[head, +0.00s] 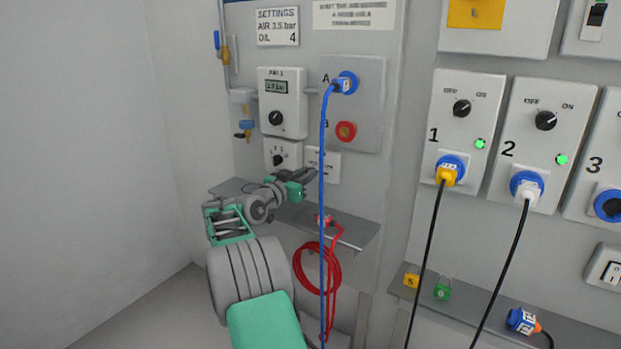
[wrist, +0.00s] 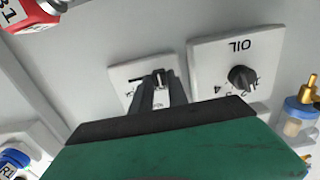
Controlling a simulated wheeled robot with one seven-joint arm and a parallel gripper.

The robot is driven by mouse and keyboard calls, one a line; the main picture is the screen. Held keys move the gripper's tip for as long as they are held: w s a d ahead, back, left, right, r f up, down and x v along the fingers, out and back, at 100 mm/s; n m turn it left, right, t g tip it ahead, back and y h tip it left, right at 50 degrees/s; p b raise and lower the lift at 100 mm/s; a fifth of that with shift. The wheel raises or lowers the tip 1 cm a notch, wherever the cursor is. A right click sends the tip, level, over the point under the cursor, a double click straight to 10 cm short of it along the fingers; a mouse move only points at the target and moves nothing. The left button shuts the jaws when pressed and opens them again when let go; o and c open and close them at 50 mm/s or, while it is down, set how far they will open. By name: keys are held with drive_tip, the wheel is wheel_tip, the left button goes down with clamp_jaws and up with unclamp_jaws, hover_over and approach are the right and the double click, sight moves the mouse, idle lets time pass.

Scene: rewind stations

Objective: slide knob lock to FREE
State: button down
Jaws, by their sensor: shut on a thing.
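The slide knob lock is a small white plate (head: 322,164) low on the grey panel. In the wrist view the plate (wrist: 130,82) shows a dark horizontal slot and a dark knob (wrist: 160,76) at the slot's right part, as that view shows it. My gripper (head: 313,174) reaches the plate from the left in the head view. In the wrist view my gripper (wrist: 159,84) has its fingertips closed around the knob. The fingers hide part of the knob and the plate's lettering, and I cannot read FREE anywhere.
The OIL dial (wrist: 243,77) sits close beside the plate. A blue cable (head: 322,190) hangs just right of my gripper. A grey shelf (head: 355,232) with a red plug (head: 324,220) and coiled red cable lies below.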

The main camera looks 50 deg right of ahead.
drive_tip(key=c, duration=1.3)
unclamp_jaws()
drive_tip(key=shift+w+a, duration=0.15)
drive_tip(key=shift+w, duration=0.2)
drive_tip(key=shift+s, duration=0.1)
drive_tip(key=a, duration=0.5)
drive_tip(key=a+p, duration=0.1)
drive_tip(key=a, duration=0.1)
drive_tip(key=shift+s+a, duration=0.3)
drive_tip(key=shift+s, duration=0.1)
